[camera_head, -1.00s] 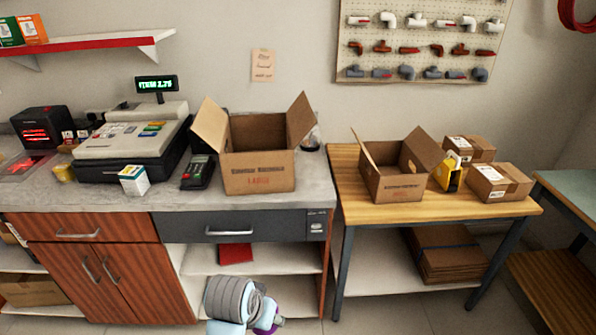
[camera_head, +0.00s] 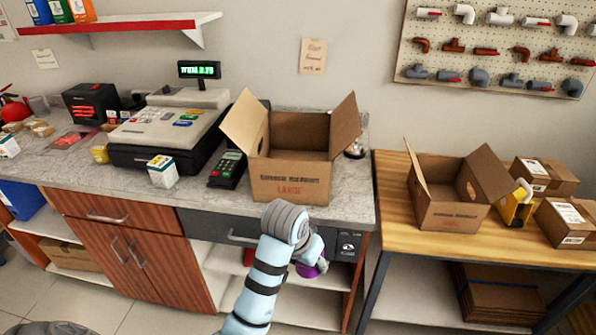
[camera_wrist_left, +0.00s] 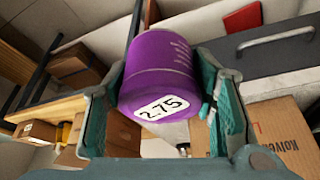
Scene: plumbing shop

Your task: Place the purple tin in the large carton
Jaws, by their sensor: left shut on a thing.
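The purple tin (camera_wrist_left: 160,65), with a white 2.75 label, is held between the two fingers of my left gripper (camera_wrist_left: 165,100) in the left wrist view. In the head view the tin (camera_head: 309,268) shows only in part, low in front of the counter's drawers, beside my left wrist. The large carton (camera_head: 290,180), marked LARGE, stands on the grey counter above and behind the tin, its flaps open upward. The tin is outside the carton and below the counter top. The carton's floor is hidden. My right gripper is not in view.
A card terminal (camera_head: 228,168) and a cash register (camera_head: 168,132) stand left of the carton. A small white box (camera_head: 162,171) sits near the counter edge. A smaller open carton (camera_head: 450,200) and closed parcels (camera_head: 543,178) are on the wooden table (camera_head: 400,220) at right.

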